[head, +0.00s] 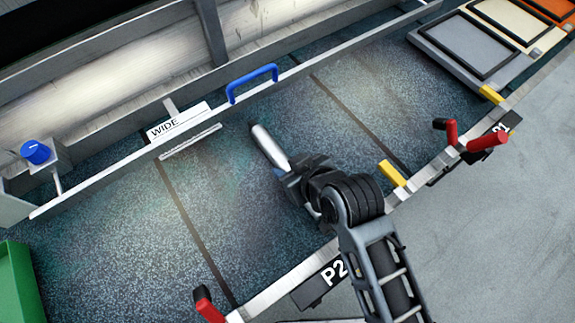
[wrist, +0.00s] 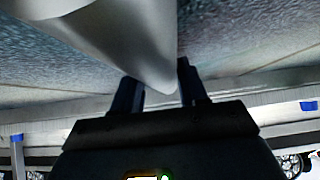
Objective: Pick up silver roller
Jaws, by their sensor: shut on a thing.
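The silver roller (head: 268,146) is a smooth, pale metal cylinder with a rounded end. In the head view it points up and left from my gripper (head: 287,175), over the dark speckled mat (head: 245,215). My gripper is shut on the roller's near end. In the wrist view the roller (wrist: 130,40) looms large from the upper left, and its tapered end sits between the two dark fingers of my gripper (wrist: 160,92). The fingers hide part of that end. I cannot tell whether the roller touches the mat or is held above it.
A rail with a blue handle (head: 252,83) and a "WIDE" label (head: 178,121) runs behind the mat. A blue knob (head: 35,151) stands left, above a green block (head: 18,285). Red levers (head: 488,137) and a yellow tab (head: 392,173) line the front edge. Framed panels (head: 468,47) lie upper right.

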